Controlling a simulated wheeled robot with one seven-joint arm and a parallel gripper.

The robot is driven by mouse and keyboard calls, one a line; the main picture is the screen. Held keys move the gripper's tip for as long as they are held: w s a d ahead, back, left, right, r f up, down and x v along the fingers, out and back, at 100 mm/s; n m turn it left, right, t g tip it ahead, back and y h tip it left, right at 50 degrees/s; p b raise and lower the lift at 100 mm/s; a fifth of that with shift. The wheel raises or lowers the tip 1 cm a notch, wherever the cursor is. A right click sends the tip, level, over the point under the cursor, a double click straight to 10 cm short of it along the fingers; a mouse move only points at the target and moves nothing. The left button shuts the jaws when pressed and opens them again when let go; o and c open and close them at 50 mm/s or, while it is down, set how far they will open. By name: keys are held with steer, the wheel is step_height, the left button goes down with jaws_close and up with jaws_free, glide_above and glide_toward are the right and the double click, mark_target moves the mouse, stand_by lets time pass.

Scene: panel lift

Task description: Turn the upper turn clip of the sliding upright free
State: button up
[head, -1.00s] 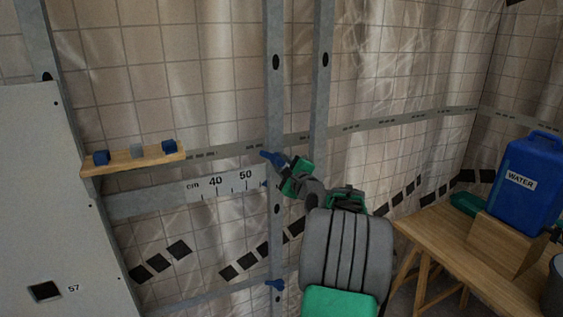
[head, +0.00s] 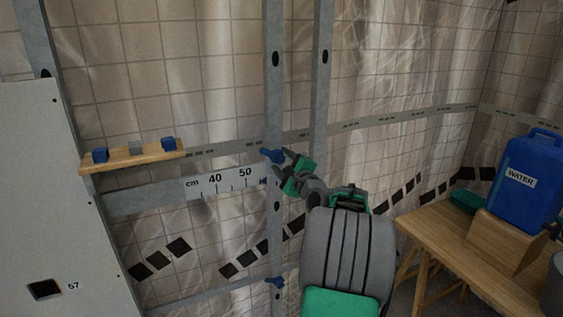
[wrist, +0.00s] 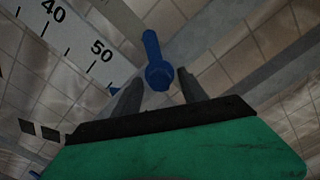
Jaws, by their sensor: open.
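The upper turn clip (head: 272,155) is a blue lever on the sliding upright (head: 273,95), a grey metal post with dark holes. In the wrist view the clip (wrist: 154,62) has a round knob near me and an arm reaching toward the top of the picture. My gripper (head: 285,164) is at the clip from the right. In the wrist view my gripper (wrist: 157,90) is open, one dark finger on each side of the knob, with visible gaps. Contact cannot be told. A lower blue clip (head: 275,281) sits further down the upright.
A scale marked in cm (head: 225,183) lies on the rail left of the upright. A second grey post (head: 321,80) stands just right. A wooden shelf (head: 130,161) holds small blocks at left, by a white panel (head: 50,220). A wooden table (head: 450,250) with a blue water canister (head: 530,185) is at right.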

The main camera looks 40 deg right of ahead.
steer(key=b+v, duration=0.1)
steer(key=v, duration=0.6)
steer(key=shift+b, duration=0.3)
steer(key=shift+r, duration=0.1)
